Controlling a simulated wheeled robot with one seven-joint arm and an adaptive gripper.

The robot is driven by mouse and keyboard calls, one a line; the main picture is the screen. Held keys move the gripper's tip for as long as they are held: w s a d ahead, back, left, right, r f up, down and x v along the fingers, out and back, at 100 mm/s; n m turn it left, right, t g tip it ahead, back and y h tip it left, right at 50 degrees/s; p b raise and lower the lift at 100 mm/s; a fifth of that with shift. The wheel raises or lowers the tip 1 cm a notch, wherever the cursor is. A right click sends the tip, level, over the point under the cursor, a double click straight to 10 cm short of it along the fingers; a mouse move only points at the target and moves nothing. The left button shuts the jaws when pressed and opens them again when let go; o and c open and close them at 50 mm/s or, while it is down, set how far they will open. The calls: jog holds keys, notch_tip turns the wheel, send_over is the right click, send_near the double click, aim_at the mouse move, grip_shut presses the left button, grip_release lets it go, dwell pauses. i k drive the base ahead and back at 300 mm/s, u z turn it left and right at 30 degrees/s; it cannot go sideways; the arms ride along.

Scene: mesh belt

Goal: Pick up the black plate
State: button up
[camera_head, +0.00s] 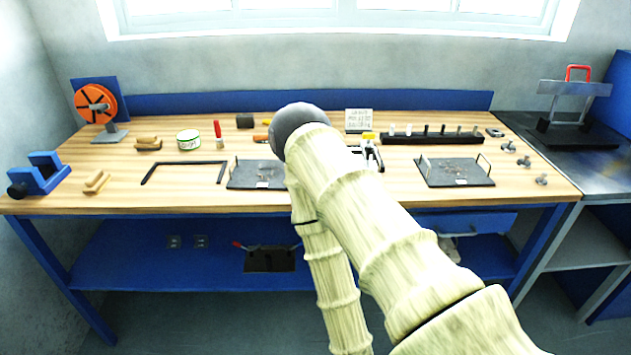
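Two dark flat plates with upright wire handles lie on the wooden bench. The left black plate (250,175) has small bits on it, and my arm covers its right edge. The right black plate (440,172) also carries small bits and lies fully in view, right of my arm. I cannot tell which one the task names. My arm rises from the bottom right to a dark joint above the bench, and a second link hangs down from there. My gripper does not show, so its state and any load are hidden.
A black rack (400,140) with several pegs stands behind the right plate. An orange spool (96,104), a white tin (188,140) and a blue vise (40,175) are at the left. Several metal knobs (524,161) line the right edge.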

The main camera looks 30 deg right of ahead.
aim_at(247, 175)
jog(key=u, duration=0.05)
jog(key=i, duration=0.35)
jog(key=z, duration=1.35)
